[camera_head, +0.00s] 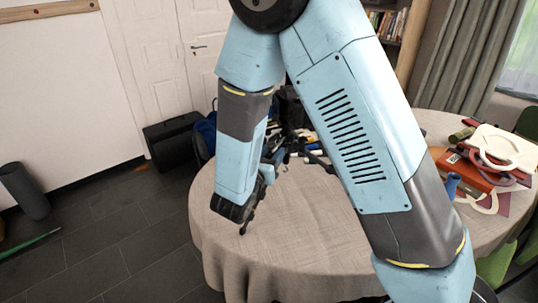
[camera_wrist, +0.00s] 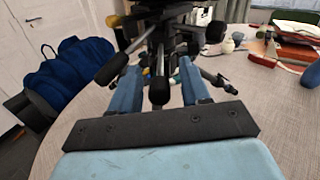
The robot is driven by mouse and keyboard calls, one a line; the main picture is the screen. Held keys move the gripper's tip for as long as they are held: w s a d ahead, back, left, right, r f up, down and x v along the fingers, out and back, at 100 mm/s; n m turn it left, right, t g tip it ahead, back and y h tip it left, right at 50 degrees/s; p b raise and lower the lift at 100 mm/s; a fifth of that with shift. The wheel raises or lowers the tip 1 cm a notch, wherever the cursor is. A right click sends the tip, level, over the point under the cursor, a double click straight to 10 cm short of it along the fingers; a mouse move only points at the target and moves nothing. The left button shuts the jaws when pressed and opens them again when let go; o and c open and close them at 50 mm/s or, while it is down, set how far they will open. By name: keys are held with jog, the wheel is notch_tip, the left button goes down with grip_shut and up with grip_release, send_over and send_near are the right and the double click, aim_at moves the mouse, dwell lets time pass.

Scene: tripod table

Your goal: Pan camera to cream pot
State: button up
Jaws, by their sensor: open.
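A black camera tripod (camera_wrist: 158,40) stands on the table, directly ahead of my gripper (camera_wrist: 161,72) in the wrist view. My gripper's two blue fingers are apart, and a dark handle end (camera_wrist: 159,91) shows between them. I cannot tell whether the fingers touch it. In the head view, my arm hides most of the tripod (camera_head: 290,107), and my gripper (camera_head: 272,165) is low over the table's left side. A small pale round item (camera_wrist: 238,37) right of the tripod in the wrist view may be the cream pot; it is too small to be sure.
The round table (camera_head: 310,225) has a grey cloth, with bare room at its front. Red boxes and a pale curved item (camera_head: 502,148) lie at its right. A blue bag (camera_wrist: 72,70) and a black case (camera_head: 172,140) are beyond the left edge.

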jog(key=v, duration=1.3)
jog(key=shift+s, duration=0.35)
jog(key=d+r+m+g+h, duration=0.2)
jog(key=d+r+m+g, duration=0.35)
jog(key=d+m, duration=0.4)
jog(key=d+r+m+g+h, duration=0.35)
jog(key=d+m+g, duration=0.3)
jog(key=d, duration=0.65)
jog(key=s+d+r+m+y, duration=0.4)
jog(key=r+m+y, duration=0.1)
jog(key=m, duration=0.3)
jog(key=s+d+r+m+t+y, duration=0.1)
jog(key=s+d+r+m+y, duration=0.3)
jog(key=m, duration=0.5)
jog(key=shift+s+d+r+y, duration=0.35)
jog(key=shift+r+y, duration=0.95)
jog(key=shift+y, duration=0.35)
jog(key=shift+c, duration=0.3)
